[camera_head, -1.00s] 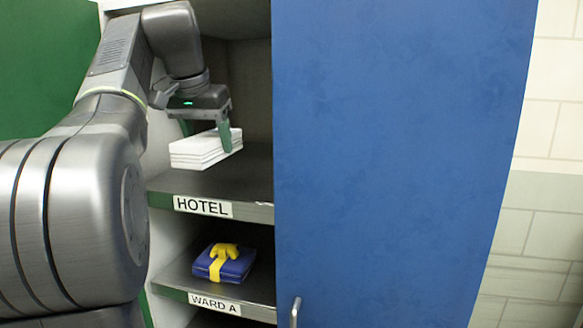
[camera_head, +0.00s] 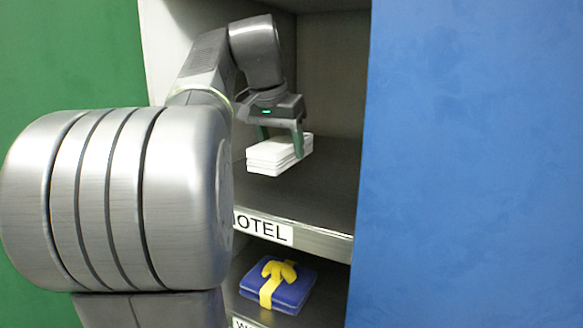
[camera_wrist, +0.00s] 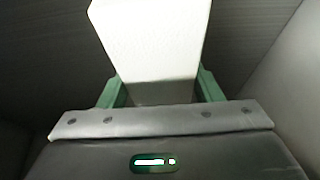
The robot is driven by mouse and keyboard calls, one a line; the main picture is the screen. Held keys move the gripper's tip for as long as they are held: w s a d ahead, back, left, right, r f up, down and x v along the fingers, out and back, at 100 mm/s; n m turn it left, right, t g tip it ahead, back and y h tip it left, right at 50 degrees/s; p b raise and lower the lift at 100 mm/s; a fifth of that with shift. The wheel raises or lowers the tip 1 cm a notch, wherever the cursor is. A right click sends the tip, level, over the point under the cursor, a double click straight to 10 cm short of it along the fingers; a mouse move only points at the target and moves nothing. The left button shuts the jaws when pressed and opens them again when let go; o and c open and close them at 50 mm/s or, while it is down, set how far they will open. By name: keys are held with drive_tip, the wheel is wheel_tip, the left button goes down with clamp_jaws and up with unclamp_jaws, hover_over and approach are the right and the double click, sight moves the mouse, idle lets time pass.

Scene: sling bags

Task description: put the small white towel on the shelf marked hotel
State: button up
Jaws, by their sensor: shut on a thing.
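The small white towel (camera_head: 272,156) is a folded stack held in my gripper (camera_head: 281,140) inside the cabinet. My gripper's green fingers are shut on it from both sides. In the wrist view the towel (camera_wrist: 152,40) sits between the two green fingers (camera_wrist: 157,92). The hotel shelf (camera_head: 325,200) is a dark grey board with a label on its front edge, partly hidden by my arm and reading "OTEL". The towel is over this shelf; whether its underside touches the board is hard to tell, but it looks slightly above it.
A folded blue bundle with a yellow tie (camera_head: 278,284) lies on the shelf below. A blue door or panel (camera_head: 470,160) stands at the right and a green one (camera_head: 70,60) at the left. The hotel shelf looks clear around the towel.

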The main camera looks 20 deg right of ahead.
sight(282, 183)
drive_tip(key=shift+f, duration=2.35)
drive_tip(key=shift+f, duration=0.15)
drive_tip(key=o, duration=1)
drive_tip(key=shift+o, duration=0.2)
drive_tip(key=v, duration=1.2)
